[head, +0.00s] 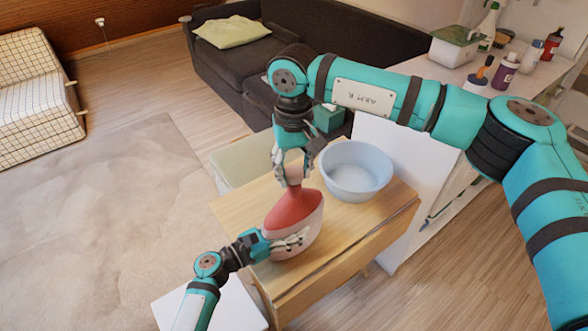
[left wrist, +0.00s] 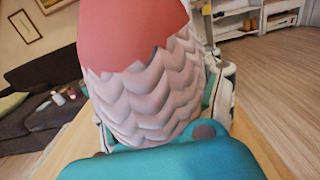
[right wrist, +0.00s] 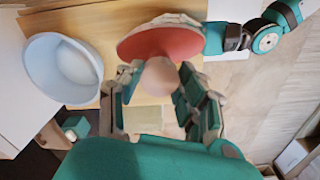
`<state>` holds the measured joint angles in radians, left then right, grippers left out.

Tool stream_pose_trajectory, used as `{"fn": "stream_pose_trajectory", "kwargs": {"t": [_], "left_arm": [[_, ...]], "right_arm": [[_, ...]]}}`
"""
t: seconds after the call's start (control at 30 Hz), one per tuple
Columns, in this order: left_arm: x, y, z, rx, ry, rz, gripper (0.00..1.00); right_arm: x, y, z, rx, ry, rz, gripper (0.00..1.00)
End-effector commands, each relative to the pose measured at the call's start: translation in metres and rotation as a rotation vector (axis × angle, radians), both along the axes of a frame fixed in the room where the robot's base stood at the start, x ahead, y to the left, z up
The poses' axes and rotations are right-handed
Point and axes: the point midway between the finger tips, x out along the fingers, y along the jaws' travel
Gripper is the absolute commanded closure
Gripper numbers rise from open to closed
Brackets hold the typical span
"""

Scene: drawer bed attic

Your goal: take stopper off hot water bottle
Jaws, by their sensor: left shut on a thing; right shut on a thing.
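The hot water bottle (head: 297,221) stands upright on the wooden cabinet top, red above with a pale pink scalloped cover below. My left gripper (head: 292,241) is shut around its lower body from the front. The left wrist view shows the pale cover (left wrist: 150,95) filling the space between the fingers. My right gripper (head: 293,178) points down from above, shut on the stopper at the bottle's top. In the right wrist view the round pinkish stopper (right wrist: 159,76) sits between the fingers, in front of the red bottle top (right wrist: 160,42).
A light blue basin (head: 355,172) stands on the cabinet top (head: 386,212) just right of the bottle. A dark sofa (head: 240,55) is behind. A white counter (head: 470,75) with several bottles is at the back right. Open rug lies left.

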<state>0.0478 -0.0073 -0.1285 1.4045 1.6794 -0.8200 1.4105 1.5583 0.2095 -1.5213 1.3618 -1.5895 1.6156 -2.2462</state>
Motion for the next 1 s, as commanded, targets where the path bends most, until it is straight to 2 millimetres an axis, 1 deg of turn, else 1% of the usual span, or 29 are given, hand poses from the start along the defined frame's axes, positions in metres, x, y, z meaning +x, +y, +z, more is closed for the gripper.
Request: {"fn": "stream_pose_trajectory", "kwargs": {"t": [0.13, 0.23, 0.5, 0.73, 0.77, 0.93, 0.97, 1.0], "left_arm": [[0.0, 0.0, -0.001, 0.0, 0.001, 0.0, 1.0], [0.0, 0.0, -0.001, 0.0, 0.001, 0.0, 1.0], [0.0, 0.0, -0.001, 0.0, 0.001, 0.0, 1.0], [0.0, 0.0, -0.001, 0.0, 0.001, 0.0, 1.0], [0.0, 0.0, -0.001, 0.0, 0.001, 0.0, 0.31], [0.0, 0.0, 0.0, 0.0, 0.001, 0.0, 0.09], [0.0, 0.0, 0.0, 0.0, 0.001, 0.0, 0.05], [0.0, 0.0, 0.0, 0.001, 0.001, 0.0, 0.05]], "right_arm": [[0.0, 0.0, 0.0, 0.0, -0.001, 0.0, 1.0], [0.0, 0.0, 0.006, 0.001, -0.002, 0.0, 1.0], [0.001, 0.0, 0.037, 0.001, -0.003, 0.0, 1.0], [0.0, 0.0, 0.04, 0.0, 0.0, 0.0, 1.0], [0.0, 0.0, 0.04, 0.0, 0.0, 0.0, 1.0], [0.0, 0.0, 0.04, 0.0, 0.0, 0.0, 1.0], [0.0, 0.0, 0.04, 0.0, 0.0, 0.0, 1.0], [0.0, 0.0, 0.04, 0.0, 0.0, 0.0, 1.0]]}}
